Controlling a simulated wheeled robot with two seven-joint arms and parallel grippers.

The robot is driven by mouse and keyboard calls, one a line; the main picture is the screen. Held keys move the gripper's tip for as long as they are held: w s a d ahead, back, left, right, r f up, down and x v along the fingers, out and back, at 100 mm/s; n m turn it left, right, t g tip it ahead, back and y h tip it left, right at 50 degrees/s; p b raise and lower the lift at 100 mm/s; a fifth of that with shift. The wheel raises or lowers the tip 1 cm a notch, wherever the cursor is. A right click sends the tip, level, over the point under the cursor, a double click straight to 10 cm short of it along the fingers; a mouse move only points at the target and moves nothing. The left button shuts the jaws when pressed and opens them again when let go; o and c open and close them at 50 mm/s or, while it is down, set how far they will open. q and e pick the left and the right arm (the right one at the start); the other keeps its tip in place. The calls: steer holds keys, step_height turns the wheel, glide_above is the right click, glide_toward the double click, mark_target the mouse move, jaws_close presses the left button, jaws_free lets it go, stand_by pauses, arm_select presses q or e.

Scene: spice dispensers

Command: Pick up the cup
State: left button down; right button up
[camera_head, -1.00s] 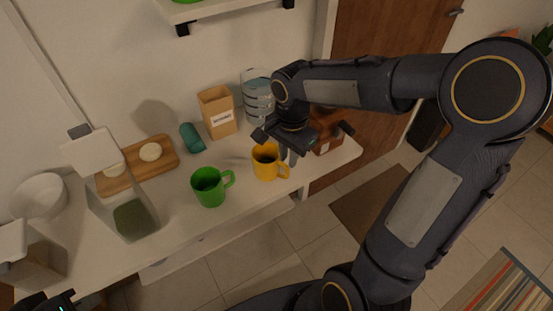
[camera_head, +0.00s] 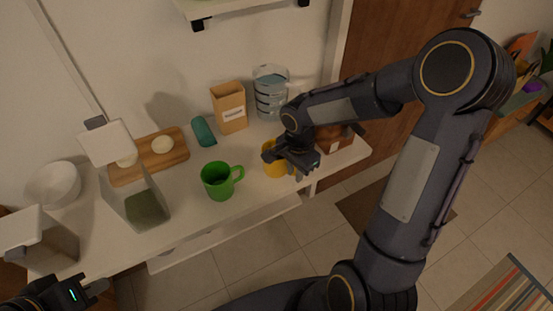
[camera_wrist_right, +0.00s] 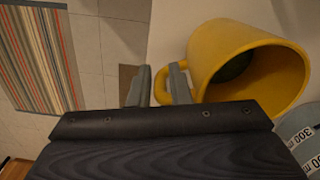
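A yellow cup (camera_head: 274,164) stands on the counter, partly hidden behind my right gripper (camera_head: 284,166). In the right wrist view the yellow cup (camera_wrist_right: 250,65) fills the upper right, its mouth facing the camera and its handle on the left. My right gripper (camera_wrist_right: 159,86) is open there. The outer edge of the handle shows between its two fingers, with one finger overlapping the handle. I cannot tell whether they touch. A green cup (camera_head: 218,182) stands upright to the left, its handle to the right. My left gripper (camera_head: 92,292) is at the bottom left, its fingers barely visible.
A wooden board (camera_head: 170,158), a clear dispenser (camera_head: 135,196) and a white bowl (camera_head: 53,185) are to the left. A brown box (camera_head: 334,138) stands near the right end.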

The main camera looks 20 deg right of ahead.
jaws_close()
steer(key=shift+r, duration=0.1)
steer(key=shift+w+r, duration=0.1)
steer(key=shift+r, duration=0.45)
step_height(320, 180, up, 2)
steer(key=shift+a+r, duration=0.1)
steer(key=shift+r, duration=0.1)
steer(key=s+a+r+b, duration=0.2)
steer(key=s+a+r, duration=0.6)
steer(key=s, duration=0.3)
steer(key=shift+s+a+r, duration=0.15)
steer(key=shift+s+r, duration=0.05)
steer(key=shift+r, duration=0.55)
